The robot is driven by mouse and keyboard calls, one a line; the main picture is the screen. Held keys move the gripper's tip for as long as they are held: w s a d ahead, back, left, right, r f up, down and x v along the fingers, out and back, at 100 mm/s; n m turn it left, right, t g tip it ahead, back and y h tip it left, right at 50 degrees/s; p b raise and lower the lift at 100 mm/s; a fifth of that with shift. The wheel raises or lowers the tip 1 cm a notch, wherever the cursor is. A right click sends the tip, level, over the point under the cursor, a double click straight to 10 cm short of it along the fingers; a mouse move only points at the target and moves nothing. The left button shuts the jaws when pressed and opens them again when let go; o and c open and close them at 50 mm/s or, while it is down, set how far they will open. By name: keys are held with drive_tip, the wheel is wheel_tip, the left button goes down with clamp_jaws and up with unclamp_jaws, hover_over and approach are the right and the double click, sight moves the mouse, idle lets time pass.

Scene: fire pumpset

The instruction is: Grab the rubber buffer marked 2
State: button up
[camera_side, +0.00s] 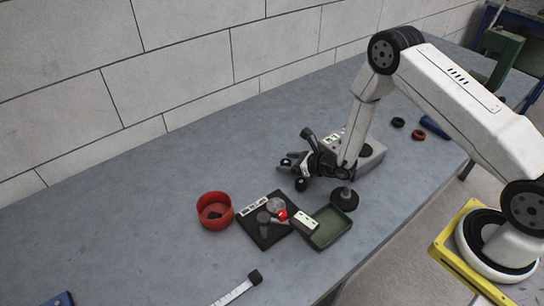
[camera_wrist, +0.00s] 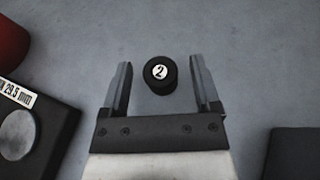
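The rubber buffer marked 2 (camera_wrist: 161,75) is a short black cylinder with a white disc and a black "2" on top. It stands on the grey bench in the wrist view. My gripper (camera_wrist: 160,64) is open, with one finger on each side of the buffer and a visible gap on both sides. The view from above does not show how far the fingertips are above the bench.
A black board (camera_side: 270,240) with a label and round parts lies near a red bowl (camera_side: 229,213) and a green tray (camera_side: 331,238). A black knob-like part (camera_side: 345,203) stands close to my gripper. A grey device (camera_side: 372,158) sits behind.

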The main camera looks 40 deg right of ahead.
clamp_jaws()
drive_tip(key=shift+r, duration=0.15)
drive_tip(key=shift+r, duration=0.75)
drive_tip(key=s+r, duration=1.1)
drive_tip(key=s, duration=0.3)
drive_tip(key=shift+d, duration=0.3)
drive_tip(key=shift+r, duration=0.1)
